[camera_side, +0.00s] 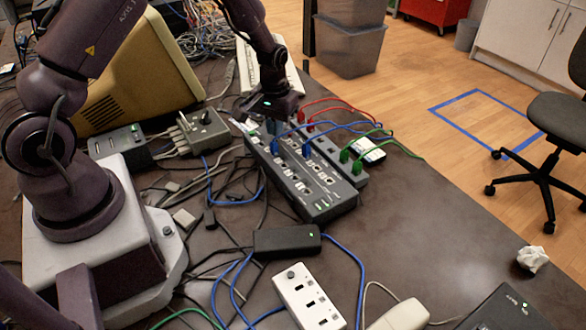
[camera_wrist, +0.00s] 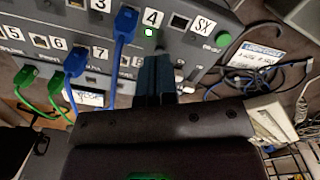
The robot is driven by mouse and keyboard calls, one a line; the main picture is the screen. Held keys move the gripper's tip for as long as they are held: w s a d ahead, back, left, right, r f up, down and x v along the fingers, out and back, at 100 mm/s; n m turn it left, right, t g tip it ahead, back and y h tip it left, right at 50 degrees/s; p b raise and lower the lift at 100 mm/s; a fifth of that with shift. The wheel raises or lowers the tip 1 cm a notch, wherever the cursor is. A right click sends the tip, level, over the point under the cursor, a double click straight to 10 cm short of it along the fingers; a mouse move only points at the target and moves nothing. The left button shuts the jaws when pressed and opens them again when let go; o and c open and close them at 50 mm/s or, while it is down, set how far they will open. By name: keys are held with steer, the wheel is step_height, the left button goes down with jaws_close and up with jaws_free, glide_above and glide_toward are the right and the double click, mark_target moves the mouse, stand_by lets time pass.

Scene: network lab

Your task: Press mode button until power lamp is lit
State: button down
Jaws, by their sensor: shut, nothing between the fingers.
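The dark grey switch box (camera_side: 300,180) lies on the desk with rows of labelled ports. It fills the top of the wrist view (camera_wrist: 185,45). My gripper (camera_side: 272,125) is at the box's far end; its fingers are shut and empty. In the wrist view the fingertips (camera_wrist: 156,62) point at the panel below label 4; I cannot tell whether they touch it. A round green button (camera_wrist: 222,39) sits right of the fingers, beside small unreadable print. A small pale lamp (camera_wrist: 149,32) below label 4 looks lit. I cannot tell which part is the mode button or the power lamp.
Blue cables (camera_wrist: 124,22) and green cables (camera_wrist: 55,82) plug in left of the fingers. Red cables (camera_side: 330,103) arch behind the box. A white power strip (camera_side: 308,297) and a black adapter (camera_side: 287,240) lie nearer. The desk's right side (camera_side: 430,215) is mostly clear.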

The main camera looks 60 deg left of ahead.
mark_target(267, 148)
steer(key=shift+f, duration=0.8)
stand_by(0.9)
steer(key=shift+r, duration=2.55)
steer(key=s, duration=0.1)
steer(key=s+d+g, duration=0.1)
steer(key=s, duration=0.1)
steer(key=shift+r+m, duration=0.1)
steer(key=shift+m, duration=0.2)
steer(key=s+d+r+m+t, duration=0.2)
steer(key=s+d+r, duration=0.3)
steer(key=s+r, duration=0.3)
steer(key=s+d+r+m+t, duration=0.3)
steer(key=s+d+r, duration=0.3)
steer(key=r, duration=1.1)
steer(key=s+t, duration=0.1)
steer(key=s, duration=0.2)
steer(key=shift+t, duration=0.3)
steer(key=shift+s, duration=0.1)
